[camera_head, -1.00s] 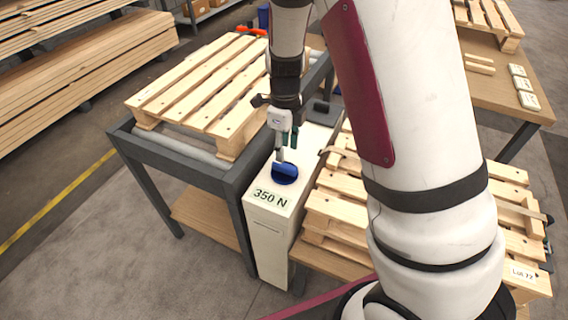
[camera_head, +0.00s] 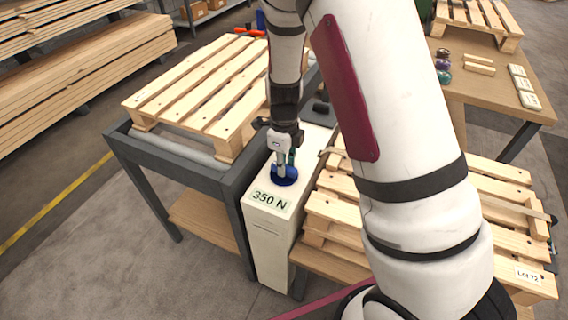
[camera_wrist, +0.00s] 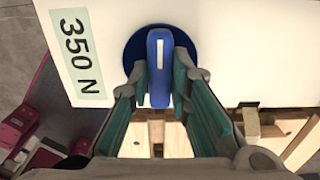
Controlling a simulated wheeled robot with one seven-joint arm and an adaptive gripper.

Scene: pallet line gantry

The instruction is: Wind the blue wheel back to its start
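The blue wheel (camera_head: 287,180) is a round dark-blue disc on the top of a white box (camera_head: 264,240) labelled "350 N". In the wrist view a raised blue bar with a white mark crosses the wheel (camera_wrist: 158,50). My gripper (camera_head: 282,167) points down at the wheel from above. In the wrist view its two teal-padded fingers (camera_wrist: 160,82) stand on either side of the bar, close against it, with no clear gap. The fingers and bar hide part of the disc.
A pallet (camera_head: 205,85) lies on a grey-framed stand (camera_head: 180,160) left of the box. Stacked pallets (camera_head: 335,210) stand close on its right. A wooden table (camera_head: 480,90) with small items is behind right. A dark block (camera_head: 321,107) sits at the box's far end.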

